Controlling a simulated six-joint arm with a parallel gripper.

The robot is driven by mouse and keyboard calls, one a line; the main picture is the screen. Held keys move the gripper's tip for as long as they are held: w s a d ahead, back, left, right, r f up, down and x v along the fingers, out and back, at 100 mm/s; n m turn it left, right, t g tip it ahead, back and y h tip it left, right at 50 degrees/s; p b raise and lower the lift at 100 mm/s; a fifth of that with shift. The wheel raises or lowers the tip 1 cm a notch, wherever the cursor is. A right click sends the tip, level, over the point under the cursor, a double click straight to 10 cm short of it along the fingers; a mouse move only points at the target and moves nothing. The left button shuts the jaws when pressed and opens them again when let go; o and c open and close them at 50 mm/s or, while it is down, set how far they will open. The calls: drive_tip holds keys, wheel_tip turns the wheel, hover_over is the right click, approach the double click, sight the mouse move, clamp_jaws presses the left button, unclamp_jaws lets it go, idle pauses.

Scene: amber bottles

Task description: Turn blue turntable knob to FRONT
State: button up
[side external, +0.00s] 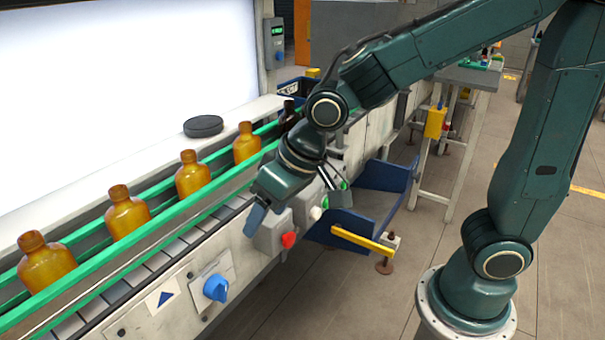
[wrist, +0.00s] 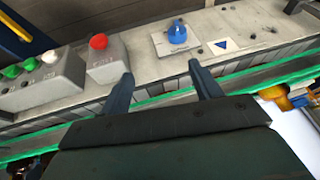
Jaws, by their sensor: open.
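The blue turntable knob (side external: 216,288) sits on a light square plate on the conveyor's front panel, at lower centre in the side external view. It also shows in the wrist view (wrist: 178,33), at the top centre beyond the fingers. A plate with a dark blue triangle (side external: 163,298) is beside it. My gripper (side external: 262,217) is up and to the right of the knob in the side external view, near the red button box, apart from the knob. In the wrist view my gripper (wrist: 160,82) has its two fingers spread with nothing between them.
A red button (side external: 288,239) on a grey box is close to my gripper. White and green buttons (wrist: 30,66) are on another box. Amber bottles (side external: 128,215) stand between green rails (side external: 100,255). A blue bin (side external: 375,190) and a yellow bar (side external: 362,241) stick out at right.

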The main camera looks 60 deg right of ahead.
drive_tip(key=s+d+r+h, duration=0.1)
drive_tip(key=s+d+r, duration=0.4)
drive_tip(key=s+d, duration=0.2)
drive_tip(key=shift+d+r+t, duration=0.3)
drive_tip(key=shift+d, duration=0.6)
